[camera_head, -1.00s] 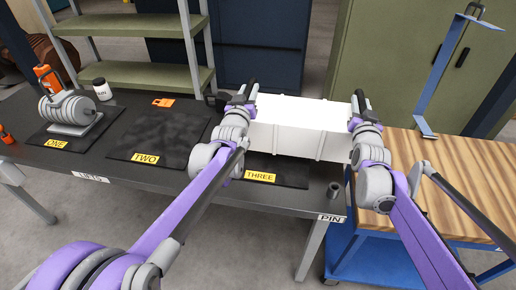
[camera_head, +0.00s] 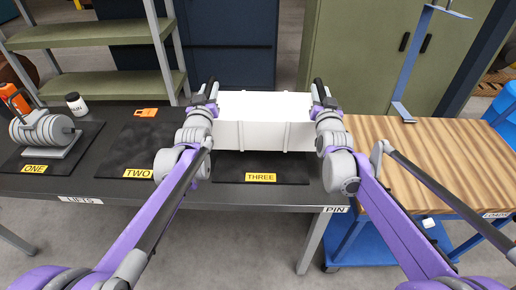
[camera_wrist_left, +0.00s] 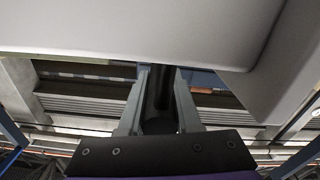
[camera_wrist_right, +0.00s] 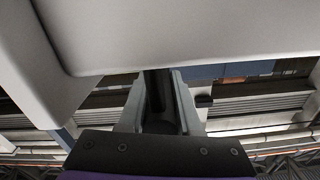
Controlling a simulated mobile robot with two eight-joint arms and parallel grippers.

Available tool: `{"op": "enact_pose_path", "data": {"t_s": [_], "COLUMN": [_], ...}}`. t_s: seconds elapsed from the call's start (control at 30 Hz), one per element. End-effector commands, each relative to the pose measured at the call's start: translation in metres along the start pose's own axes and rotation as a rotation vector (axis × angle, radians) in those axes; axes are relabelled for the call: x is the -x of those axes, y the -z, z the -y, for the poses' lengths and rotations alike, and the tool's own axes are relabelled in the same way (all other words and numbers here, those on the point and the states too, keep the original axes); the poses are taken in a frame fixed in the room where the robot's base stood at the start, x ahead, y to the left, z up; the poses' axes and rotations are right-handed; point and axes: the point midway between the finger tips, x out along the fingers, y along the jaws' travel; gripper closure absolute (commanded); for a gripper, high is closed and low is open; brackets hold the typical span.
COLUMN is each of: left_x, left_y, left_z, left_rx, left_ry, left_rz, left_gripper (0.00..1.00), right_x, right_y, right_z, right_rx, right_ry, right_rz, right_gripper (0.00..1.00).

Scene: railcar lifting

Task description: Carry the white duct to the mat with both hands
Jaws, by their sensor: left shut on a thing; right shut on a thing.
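The white duct (camera_head: 265,108) is a long box-shaped piece, level over the back of the black mat labelled THREE (camera_head: 292,170). I cannot tell whether it touches the mat. My left gripper (camera_head: 208,95) is shut on the dark handle at its left end. My right gripper (camera_head: 320,95) is shut on the dark handle at its right end. In the left wrist view, the fingers (camera_wrist_left: 160,95) close around a dark bar below the duct's pale wall (camera_wrist_left: 130,30). The right wrist view shows the same grip (camera_wrist_right: 160,95) beside the duct (camera_wrist_right: 190,30). The duct hides the mat's rear.
The dark table (camera_head: 90,186) also bears mat TWO (camera_head: 140,152) and mat ONE (camera_head: 85,140) with a grey ribbed part (camera_head: 42,130). A white jar (camera_head: 75,103) and orange item (camera_head: 146,112) stand behind. A wood-topped cart (camera_head: 430,150) adjoins at right; a shelf rack (camera_head: 100,82) stands behind.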

Motion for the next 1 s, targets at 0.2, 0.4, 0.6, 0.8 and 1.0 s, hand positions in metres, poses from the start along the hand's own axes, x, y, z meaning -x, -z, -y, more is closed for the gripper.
{"op": "enact_pose_path", "data": {"t_s": [0.2,0.4,0.6,0.8,1.0], "left_x": [0.0,0.0,0.0,0.0,0.0], "left_y": [0.005,0.004,0.004,0.002,-0.006], "left_z": [-0.002,-0.002,-0.002,-0.001,0.001], "left_rx": [0.0,0.0,0.0,0.0,0.0], "left_ry": [-0.002,-0.002,-0.001,-0.001,-0.001], "left_rz": [-0.003,-0.003,-0.003,-0.003,0.0], "left_gripper": [1.0,1.0,1.0,1.0,1.0], "right_x": [0.0,0.0,0.0,0.0,0.0], "right_y": [0.005,0.005,0.004,0.002,-0.006], "right_z": [0.001,0.001,0.001,0.001,-0.001], "right_rx": [0.0,0.0,0.0,0.0,0.0], "right_ry": [0.001,0.001,0.001,0.001,0.001], "right_rz": [-0.003,-0.003,-0.003,-0.003,0.0], "right_gripper": [1.0,1.0,1.0,1.0,1.0]}}
